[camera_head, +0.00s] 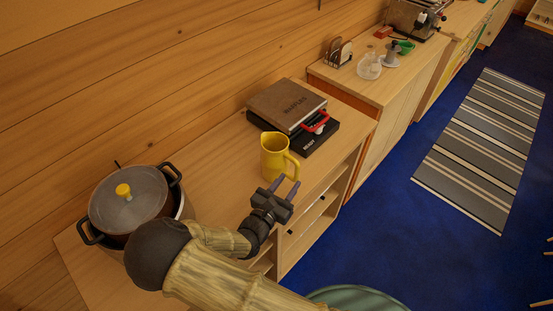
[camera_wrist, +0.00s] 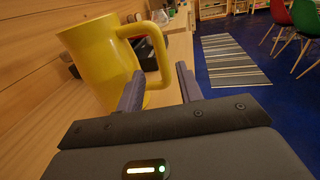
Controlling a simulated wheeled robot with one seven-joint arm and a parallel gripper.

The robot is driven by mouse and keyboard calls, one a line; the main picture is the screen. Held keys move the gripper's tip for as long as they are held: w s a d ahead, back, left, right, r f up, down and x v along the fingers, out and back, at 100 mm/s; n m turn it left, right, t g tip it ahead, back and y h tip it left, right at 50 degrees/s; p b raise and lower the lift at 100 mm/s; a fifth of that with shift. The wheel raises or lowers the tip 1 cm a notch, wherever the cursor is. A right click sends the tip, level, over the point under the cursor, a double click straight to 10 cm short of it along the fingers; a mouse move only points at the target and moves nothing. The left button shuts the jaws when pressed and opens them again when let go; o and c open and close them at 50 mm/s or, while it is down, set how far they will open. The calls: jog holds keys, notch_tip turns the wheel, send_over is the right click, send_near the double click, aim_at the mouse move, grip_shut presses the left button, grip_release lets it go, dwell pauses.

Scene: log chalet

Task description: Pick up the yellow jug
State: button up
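The yellow jug (camera_head: 273,155) stands upright on the wooden cabinet top, its handle toward the right in the head view. It fills the left of the wrist view (camera_wrist: 104,62), with its handle curving out to the right. My gripper (camera_head: 287,187) is open, just in front of the jug on its handle side. In the wrist view my two fingertips (camera_wrist: 157,80) are spread, and the handle's lower part shows between them, beyond the tips. Nothing appears held. I cannot tell whether a finger touches the jug.
A dark pot with a yellow-knobbed lid (camera_head: 128,200) stands left of the jug. A waffle maker with a red handle (camera_head: 290,108) sits close behind it. A log wall (camera_head: 130,70) runs along the cabinet's back. A striped rug (camera_head: 487,140) lies on the blue floor.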

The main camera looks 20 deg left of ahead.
aim_at(295, 175)
jog(key=shift+w+d+r+p, duration=0.1)
jog(key=shift+w+d+p, duration=0.1)
jog(key=shift+w+p, duration=0.2)
jog(key=w, duration=0.1)
jog(key=w+d+p, duration=0.1)
jog(key=w, duration=0.1)
jog(key=shift+w, duration=0.3)
jog(key=shift+w+p, duration=0.3)
jog(key=shift+w, duration=0.05)
grip_shut()
